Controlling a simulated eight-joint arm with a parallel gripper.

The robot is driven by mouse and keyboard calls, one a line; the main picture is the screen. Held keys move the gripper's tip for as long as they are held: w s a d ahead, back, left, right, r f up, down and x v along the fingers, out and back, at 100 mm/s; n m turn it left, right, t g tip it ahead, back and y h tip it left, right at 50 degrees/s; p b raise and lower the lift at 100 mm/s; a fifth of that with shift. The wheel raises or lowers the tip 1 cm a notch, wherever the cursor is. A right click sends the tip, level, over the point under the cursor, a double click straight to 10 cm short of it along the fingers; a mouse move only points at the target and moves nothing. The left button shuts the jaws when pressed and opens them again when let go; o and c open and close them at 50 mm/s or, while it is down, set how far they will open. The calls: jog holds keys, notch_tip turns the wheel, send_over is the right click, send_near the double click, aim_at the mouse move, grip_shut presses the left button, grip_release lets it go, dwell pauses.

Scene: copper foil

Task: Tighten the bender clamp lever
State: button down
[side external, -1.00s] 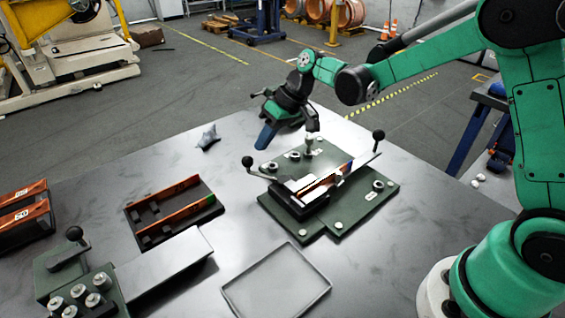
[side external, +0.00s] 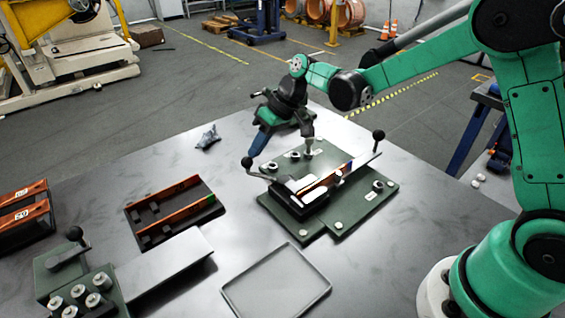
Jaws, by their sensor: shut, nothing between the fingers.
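A dark green fixture plate (side external: 340,222) sits mid-table, with a black clamp block and a copper strip (side external: 325,180) across it. Two levers with black ball knobs stick out of it: a left one (side external: 247,162) and a right one (side external: 379,135). I cannot tell from the picture which is the clamp lever. My gripper (side external: 258,144) is shut and empty, its blue finger pointing down just above and behind the left knob; it appears apart from the knob. A grey post (side external: 308,140) below my wrist stands near the fixture's back bolts; whether it touches them is unclear.
A grey tray (side external: 312,303) lies in front of the fixture. A dark rack (side external: 142,226) with copper strips is to the left. Another green device with a ball-knob lever (side external: 74,234) stands front left. A crumpled grey piece (side external: 208,137) lies behind. Bare table separates them.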

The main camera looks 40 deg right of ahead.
jog(key=shift+a, duration=0.1)
jog(key=a+n+g, duration=0.1)
jog(key=n, duration=0.1)
jog(key=s+a+n+g, duration=0.1)
jog(key=n, duration=0.2)
jog(key=shift+a+y, duration=0.2)
jog(key=shift+y, duration=0.2)
jog(key=shift+s+a+n+g, duration=0.2)
jog(key=shift+n+g, duration=0.1)
jog(key=shift+g, duration=0.1)
jog(key=shift+s+a, duration=0.45)
jog(key=shift+s+a+n+g, duration=0.25)
jog(key=shift+s+n+g, duration=0.15)
jog(key=shift+n, duration=0.4)
jog(key=shift+s+a, duration=0.1)
jog(key=shift+s, duration=0.25)
